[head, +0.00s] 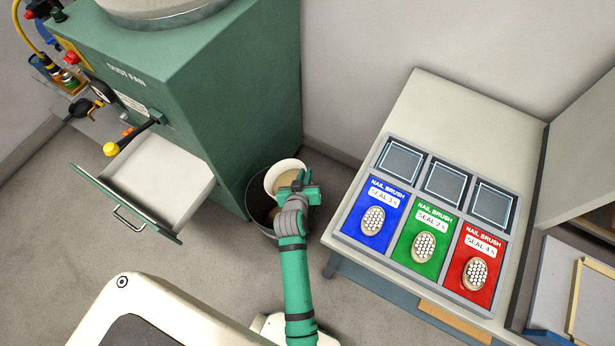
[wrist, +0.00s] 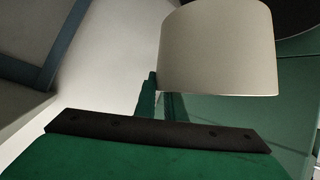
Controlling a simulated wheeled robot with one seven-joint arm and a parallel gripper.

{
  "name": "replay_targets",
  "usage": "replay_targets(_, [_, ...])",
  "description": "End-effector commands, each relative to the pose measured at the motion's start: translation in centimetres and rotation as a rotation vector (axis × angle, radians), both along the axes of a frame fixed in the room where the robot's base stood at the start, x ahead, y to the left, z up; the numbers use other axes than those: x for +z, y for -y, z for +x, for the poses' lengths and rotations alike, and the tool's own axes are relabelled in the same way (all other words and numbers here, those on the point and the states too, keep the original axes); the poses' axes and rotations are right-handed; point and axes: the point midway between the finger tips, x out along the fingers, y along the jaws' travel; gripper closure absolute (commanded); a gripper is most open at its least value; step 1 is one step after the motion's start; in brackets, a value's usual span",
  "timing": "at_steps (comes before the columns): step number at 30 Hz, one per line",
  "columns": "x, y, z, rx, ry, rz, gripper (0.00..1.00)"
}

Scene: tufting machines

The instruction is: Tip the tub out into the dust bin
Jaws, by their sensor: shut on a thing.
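A small white tub (head: 270,180) is at my gripper (head: 297,190), over the dust bin. My gripper is shut on the tub's side wall. The tub's round mouth shows from above with a tan inside; how far it is tilted I cannot tell. The dust bin (head: 254,204) is a dark round bin on the floor beside the green machine, partly hidden by the tub and my arm. In the wrist view the tub (wrist: 218,50) shows as a pale curved wall beyond the green gripper. Something tan shows inside the bin, but it is too small to identify.
The green dust fan cabinet (head: 235,110) stands close left of the bin, with an open white drawer (head: 160,175) sticking out. A table (head: 440,100) on the right carries blue, green and red nail brush panels (head: 422,228).

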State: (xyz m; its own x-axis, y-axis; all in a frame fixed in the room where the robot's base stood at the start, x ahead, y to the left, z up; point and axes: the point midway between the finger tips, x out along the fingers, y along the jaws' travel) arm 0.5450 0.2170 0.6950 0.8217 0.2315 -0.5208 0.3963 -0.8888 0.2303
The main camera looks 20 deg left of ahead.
Motion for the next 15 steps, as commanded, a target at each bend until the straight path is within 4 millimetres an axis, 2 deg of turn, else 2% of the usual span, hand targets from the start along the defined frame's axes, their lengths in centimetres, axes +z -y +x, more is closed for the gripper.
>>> replay_targets(4, [1.1, -1.0, 0.1, 0.004, -0.008, -0.146, 1.0])
replay_targets(15, [2.2, -3.8, 0.2, 0.005, -0.043, -0.581, 1.0])
